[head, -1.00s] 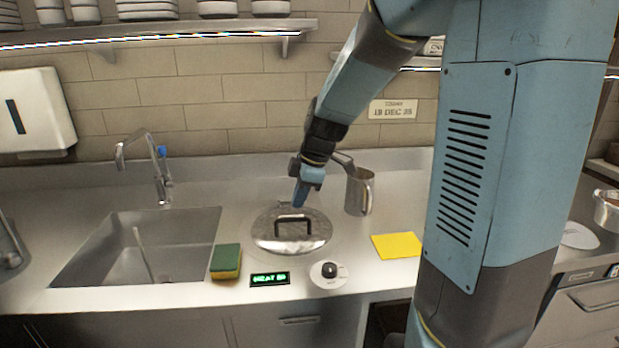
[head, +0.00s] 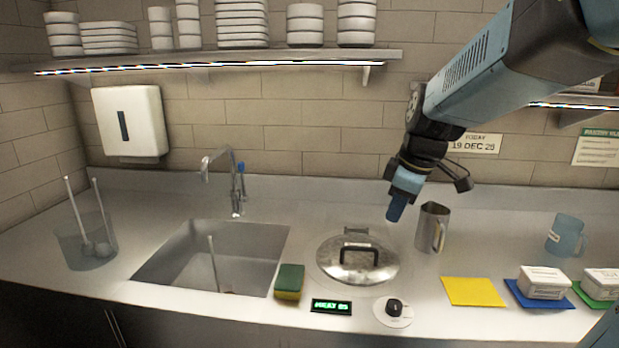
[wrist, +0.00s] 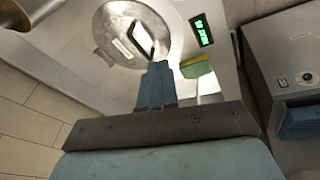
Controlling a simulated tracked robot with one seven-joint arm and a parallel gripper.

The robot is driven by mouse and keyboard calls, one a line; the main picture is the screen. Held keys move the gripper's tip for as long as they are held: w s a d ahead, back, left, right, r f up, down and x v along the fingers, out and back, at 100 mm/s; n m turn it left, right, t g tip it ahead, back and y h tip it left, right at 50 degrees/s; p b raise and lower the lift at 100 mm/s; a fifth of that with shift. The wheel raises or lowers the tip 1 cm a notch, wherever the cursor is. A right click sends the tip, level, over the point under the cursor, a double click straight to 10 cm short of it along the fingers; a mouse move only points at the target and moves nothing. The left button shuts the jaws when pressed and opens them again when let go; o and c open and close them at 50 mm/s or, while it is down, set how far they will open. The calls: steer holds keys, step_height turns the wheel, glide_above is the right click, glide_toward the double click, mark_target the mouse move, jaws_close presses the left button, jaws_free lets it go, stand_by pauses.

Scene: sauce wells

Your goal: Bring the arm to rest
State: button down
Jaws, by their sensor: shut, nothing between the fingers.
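My gripper (head: 396,211) is shut and empty. It hangs above the counter, between the lidded well and the metal pitcher in the head view. The well's round steel lid (head: 340,268) has a dark handle and lies on the counter below and left of the gripper. In the wrist view my shut fingers (wrist: 156,68) point toward the lid (wrist: 108,40), apart from it as far as I can tell. My arm reaches in from the upper right of the head view.
A metal pitcher (head: 431,228) stands right of the gripper. A sponge (head: 289,282), a lit display (head: 331,306) and a knob (head: 394,308) line the front. The sink (head: 250,240) is left. A yellow mat (head: 473,291), white boxes (head: 543,283) and a blue jug (head: 565,236) are right. A shelf (head: 230,60) crosses above.

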steer(key=s+d+r+m+t, duration=0.1)
steer(key=s+d+m, duration=0.1)
steer(key=s+m, duration=0.4)
steer(key=s+d+r+m+t+h, duration=0.1)
steer(key=s+d+m, duration=0.1)
steer(key=s+m, duration=0.4)
steer(key=shift+s+r+t+h, duration=0.25)
steer(key=shift+s+t+h, duration=0.05)
steer(key=shift+s, duration=0.25)
steer(key=shift+d, duration=0.1)
